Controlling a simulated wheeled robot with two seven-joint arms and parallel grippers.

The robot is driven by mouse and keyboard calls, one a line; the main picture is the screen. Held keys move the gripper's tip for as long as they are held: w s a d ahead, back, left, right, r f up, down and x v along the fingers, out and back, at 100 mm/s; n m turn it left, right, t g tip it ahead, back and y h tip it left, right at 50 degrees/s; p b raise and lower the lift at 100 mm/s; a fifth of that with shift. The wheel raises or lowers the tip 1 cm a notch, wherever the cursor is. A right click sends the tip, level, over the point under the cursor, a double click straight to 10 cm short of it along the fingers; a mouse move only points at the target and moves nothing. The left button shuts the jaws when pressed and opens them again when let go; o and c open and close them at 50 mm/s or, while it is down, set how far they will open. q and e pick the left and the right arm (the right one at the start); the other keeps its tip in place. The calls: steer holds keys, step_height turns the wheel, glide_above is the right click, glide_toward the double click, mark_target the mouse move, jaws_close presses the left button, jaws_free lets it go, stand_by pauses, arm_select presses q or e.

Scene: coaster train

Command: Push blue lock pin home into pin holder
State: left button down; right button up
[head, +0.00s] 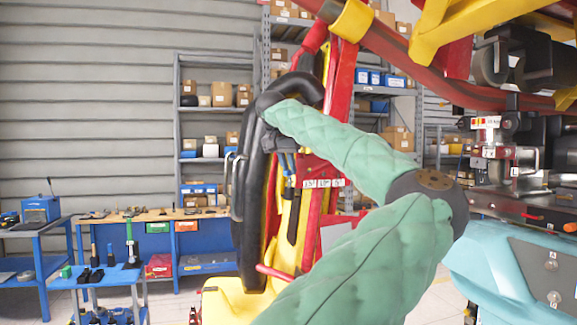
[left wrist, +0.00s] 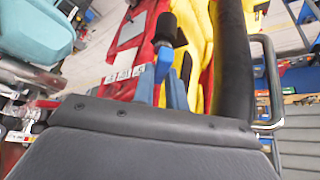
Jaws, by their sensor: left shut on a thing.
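My left gripper (head: 286,162) hangs below the wrist of my green-sleeved arm, beside the black padded restraint of the yellow and red train seat. It is shut on a blue piece with a black grip, which appears to be the blue lock pin (head: 290,191). In the left wrist view, the blue lock pin (left wrist: 162,62) lies between the tips of my left gripper (left wrist: 162,82), with its black end pointing away from me. I cannot make out the pin holder or whether the pin touches it. My right gripper is out of view.
The black restraint (head: 246,200) stands close to the left of my gripper. A red post with numbered white labels (head: 323,183) is close on the right. Shelves (head: 205,130) and a tool bench (head: 150,218) stand farther back. A teal train body (head: 490,260) is at right.

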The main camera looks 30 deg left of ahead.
arm_select(q)
steer(key=shift+f+b, duration=0.3)
steer(key=shift+f, duration=0.3)
steer(key=c, duration=0.5)
jaws_free()
steer(key=shift+r, duration=0.15)
steer(key=p+v, duration=0.2)
steer(key=v, duration=0.5)
stand_by(0.7)
stand_by(0.8)
